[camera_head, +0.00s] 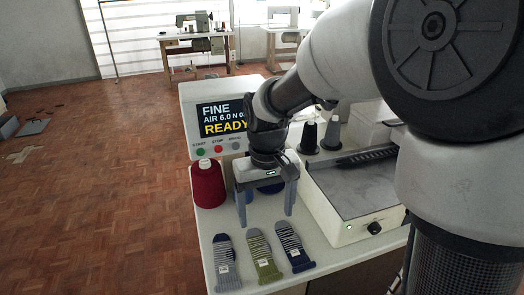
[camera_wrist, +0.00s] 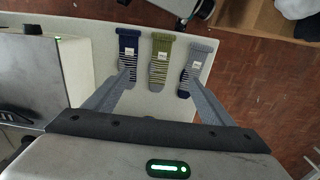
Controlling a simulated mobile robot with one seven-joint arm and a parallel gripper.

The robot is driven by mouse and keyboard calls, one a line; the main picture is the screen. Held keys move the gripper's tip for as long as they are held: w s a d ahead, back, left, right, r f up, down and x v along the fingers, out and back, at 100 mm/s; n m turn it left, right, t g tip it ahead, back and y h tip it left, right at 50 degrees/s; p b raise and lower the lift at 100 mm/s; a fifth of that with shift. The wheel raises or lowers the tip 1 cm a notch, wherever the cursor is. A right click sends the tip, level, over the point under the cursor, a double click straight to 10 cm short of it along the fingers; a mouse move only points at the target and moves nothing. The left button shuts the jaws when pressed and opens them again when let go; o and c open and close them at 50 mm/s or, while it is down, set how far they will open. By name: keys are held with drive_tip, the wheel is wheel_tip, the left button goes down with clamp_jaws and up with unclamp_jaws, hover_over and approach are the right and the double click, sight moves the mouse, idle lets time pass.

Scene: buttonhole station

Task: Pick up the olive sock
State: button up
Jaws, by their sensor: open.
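The olive sock (camera_head: 262,257) lies flat on the white table between a grey sock (camera_head: 226,262) and a navy sock (camera_head: 294,247). It has a striped part and a small pale label. In the wrist view the olive sock (camera_wrist: 159,60) lies in the middle, with the navy sock (camera_wrist: 128,54) to its left and the grey sock (camera_wrist: 195,66) to its right. My gripper (camera_head: 266,220) is open and empty above the table, behind the socks in the head view. In the wrist view its fingers (camera_wrist: 160,84) spread either side of the olive sock, apart from it.
A red thread cone (camera_head: 208,184) stands at the left of the table, before a display box (camera_head: 222,120). A grey-topped machine (camera_head: 350,190) stands to the right. Dark cones (camera_head: 309,137) stand behind. The table's front edge is close to the socks.

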drive_tip(key=b, duration=0.3)
hover_over(265, 264)
drive_tip(key=f, duration=1.3)
drive_tip(key=shift+w+f, duration=0.1)
drive_tip(key=shift+w, duration=0.25)
drive_tip(key=f, duration=0.1)
drive_tip(key=f+b, duration=0.1)
drive_tip(key=f, duration=0.3)
drive_tip(key=shift+s+f+b, duration=0.1)
drive_tip(key=shift+s+b, duration=0.2)
drive_tip(key=shift+b, duration=0.05)
drive_tip(key=c, duration=1.1)
drive_tip(key=shift+c, duration=0.2)
